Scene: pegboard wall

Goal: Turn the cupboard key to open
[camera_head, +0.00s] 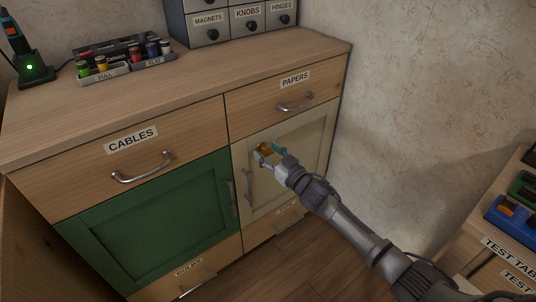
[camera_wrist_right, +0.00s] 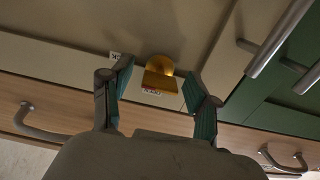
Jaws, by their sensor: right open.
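The cupboard key (camera_head: 265,148) is gold and sits on the upper part of the cream cupboard door (camera_head: 312,150), which is closed. In the right wrist view the key (camera_wrist_right: 160,73) shows a round collar and a flat bow. My right gripper (camera_head: 269,153) is open in front of the door. In the wrist view its teal-padded fingers (camera_wrist_right: 158,88) stand on either side of the key, with a gap on both sides. My left gripper is not in view.
A green door (camera_head: 150,225) with a bar handle adjoins the cream door. Drawers marked CABLES (camera_head: 132,140) and PAPERS (camera_head: 295,80) are shut above. A side table (camera_head: 490,225) stands at the right, with free floor between.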

